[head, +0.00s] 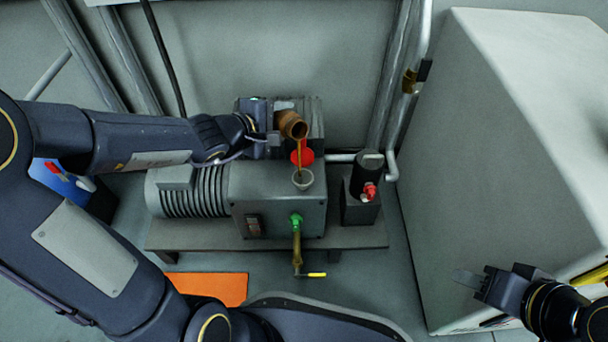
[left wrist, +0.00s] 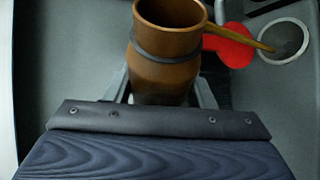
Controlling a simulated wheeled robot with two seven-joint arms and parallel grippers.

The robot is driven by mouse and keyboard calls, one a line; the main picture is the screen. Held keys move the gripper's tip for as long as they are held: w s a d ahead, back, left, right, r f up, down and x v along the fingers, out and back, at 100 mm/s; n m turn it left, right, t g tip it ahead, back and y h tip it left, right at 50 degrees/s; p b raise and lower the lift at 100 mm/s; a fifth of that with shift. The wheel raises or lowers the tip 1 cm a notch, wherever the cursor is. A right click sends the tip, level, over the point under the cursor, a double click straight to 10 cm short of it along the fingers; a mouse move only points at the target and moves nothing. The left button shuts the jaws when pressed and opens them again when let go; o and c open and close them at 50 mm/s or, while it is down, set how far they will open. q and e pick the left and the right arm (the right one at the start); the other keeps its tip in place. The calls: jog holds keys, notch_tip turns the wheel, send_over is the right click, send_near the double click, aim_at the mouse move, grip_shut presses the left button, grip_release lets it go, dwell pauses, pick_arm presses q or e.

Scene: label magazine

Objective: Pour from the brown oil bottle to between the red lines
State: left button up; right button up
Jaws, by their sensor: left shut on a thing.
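The brown oil bottle (head: 290,124) is held tilted by my left gripper (head: 276,135), which is shut on its body. It also shows in the left wrist view (left wrist: 168,45). A thin brown stream of oil (head: 300,152) runs from its mouth down to the round grey filler opening (head: 303,180) on top of the grey pump housing (head: 270,205). The opening is also in the left wrist view (left wrist: 282,40). A red cap-like part (head: 302,157) is behind the stream. I cannot make out the red lines or an oil level. My right gripper (head: 470,281) is far right and appears empty; its jaw gap is unclear.
A finned motor (head: 188,192) joins the housing on a low bench (head: 210,235). A black cylinder with a red knob (head: 369,190) stands right. A green fitting and yellow-handled valve (head: 297,250) project in front. A large pale cabinet (head: 500,130) fills the right. An orange mat (head: 210,287) lies on the floor.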

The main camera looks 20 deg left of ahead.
pick_arm(q)
jog(key=shift+f, duration=0.6)
jog(key=shift+r+m+t+y, duration=0.2)
jog(key=shift+m+t+y, duration=0.1)
jog(key=shift+m, duration=0.1)
dwell(0.3)
dwell(0.9)
